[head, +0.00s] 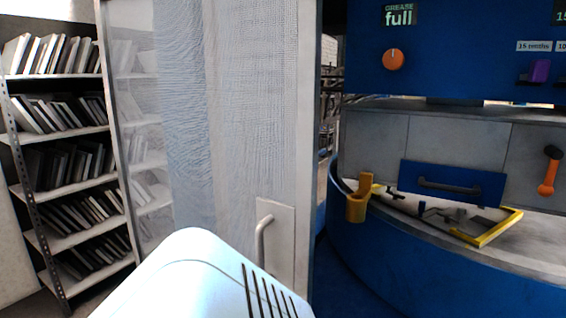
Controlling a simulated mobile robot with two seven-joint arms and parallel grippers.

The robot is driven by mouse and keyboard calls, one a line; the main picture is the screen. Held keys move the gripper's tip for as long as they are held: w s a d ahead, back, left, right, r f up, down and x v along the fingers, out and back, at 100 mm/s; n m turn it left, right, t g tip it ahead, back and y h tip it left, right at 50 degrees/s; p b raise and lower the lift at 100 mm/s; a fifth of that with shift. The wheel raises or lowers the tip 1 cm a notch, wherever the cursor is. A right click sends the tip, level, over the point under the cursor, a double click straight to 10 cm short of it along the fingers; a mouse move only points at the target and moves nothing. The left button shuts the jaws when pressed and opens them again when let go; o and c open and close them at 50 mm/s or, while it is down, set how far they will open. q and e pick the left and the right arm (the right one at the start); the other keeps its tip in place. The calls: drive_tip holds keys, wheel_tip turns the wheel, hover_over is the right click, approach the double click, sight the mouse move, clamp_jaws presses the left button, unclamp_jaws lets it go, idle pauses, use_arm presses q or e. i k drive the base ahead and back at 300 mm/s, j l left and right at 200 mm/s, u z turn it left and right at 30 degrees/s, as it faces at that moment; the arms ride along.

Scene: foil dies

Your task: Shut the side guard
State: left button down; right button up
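The side guard (245,110) is a tall pale panel with fine mesh, standing upright in the middle left. It stands open, with a gap between its right edge and the blue machine (365,270). A light grey bar handle (260,243) sits on a plate low on the guard, near its right edge. A white rounded part of mine with dark slots covers the bottom of the guard and comes close to the handle in the picture. Whether it touches the guard I cannot tell. Neither gripper shows.
A shelf rack (65,135) with several thin plates stands behind and left of the guard. On the machine are an orange knob (393,59), a blue drawer front (452,185), an orange-yellow cup (358,200), a yellow angle piece (490,232) and an orange-handled lever (547,178).

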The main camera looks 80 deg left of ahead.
sight(285, 236)
drive_tip(key=u, duration=3.05)
drive_tip(key=i+j+u, duration=0.3)
drive_tip(key=j+u, duration=0.15)
drive_tip(key=j, duration=0.05)
